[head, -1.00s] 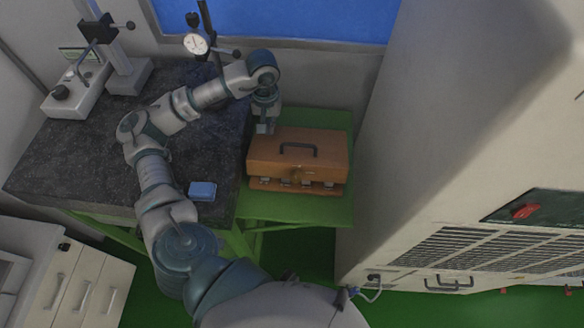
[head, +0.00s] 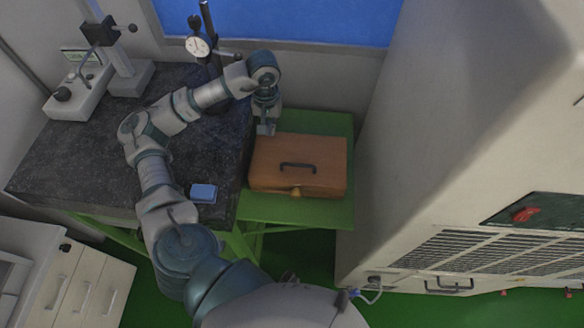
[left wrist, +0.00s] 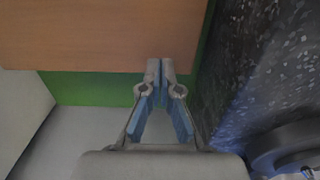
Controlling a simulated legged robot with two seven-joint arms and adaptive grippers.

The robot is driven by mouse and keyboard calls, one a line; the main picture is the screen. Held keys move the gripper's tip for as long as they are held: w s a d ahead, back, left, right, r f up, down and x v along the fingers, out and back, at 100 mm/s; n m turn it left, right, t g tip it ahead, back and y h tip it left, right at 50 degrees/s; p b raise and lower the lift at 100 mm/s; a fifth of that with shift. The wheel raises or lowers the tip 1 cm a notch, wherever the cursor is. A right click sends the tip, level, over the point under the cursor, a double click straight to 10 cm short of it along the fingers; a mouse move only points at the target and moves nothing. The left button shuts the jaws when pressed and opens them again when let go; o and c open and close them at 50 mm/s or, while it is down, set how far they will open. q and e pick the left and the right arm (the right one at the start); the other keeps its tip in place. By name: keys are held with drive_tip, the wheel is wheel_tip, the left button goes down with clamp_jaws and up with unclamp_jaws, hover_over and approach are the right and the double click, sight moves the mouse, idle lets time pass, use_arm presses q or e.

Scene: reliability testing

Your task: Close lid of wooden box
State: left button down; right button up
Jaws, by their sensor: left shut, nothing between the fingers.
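The wooden box (head: 275,172) is orange-brown and sits on the green stand right of the dark granite table. Its lid, with a dark handle (head: 298,167), lies down over the box, and no gap shows in the head view. My left gripper (head: 266,130) is shut and empty at the box's back left corner. In the left wrist view my left gripper (left wrist: 160,68) has its fingertips together at the edge of the brown wood (left wrist: 100,38); I cannot tell whether they touch it. My right gripper is not in view.
The granite table (head: 80,160) holds a small blue block (head: 203,193), a dial gauge stand (head: 198,46) and another instrument (head: 75,95). The green stand (head: 300,213) has a bare strip in front of the box. A large grey cabinet (head: 440,150) stands close on the right.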

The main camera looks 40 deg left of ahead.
use_arm(q)
wheel_tip(320, 180, up, 3)
drive_tip(key=shift+f+p, duration=0.2)
drive_tip(key=shift+p, duration=0.45)
wheel_tip(320, 180, up, 4)
drive_tip(key=p, duration=0.3)
drive_tip(key=shift+r, duration=0.1)
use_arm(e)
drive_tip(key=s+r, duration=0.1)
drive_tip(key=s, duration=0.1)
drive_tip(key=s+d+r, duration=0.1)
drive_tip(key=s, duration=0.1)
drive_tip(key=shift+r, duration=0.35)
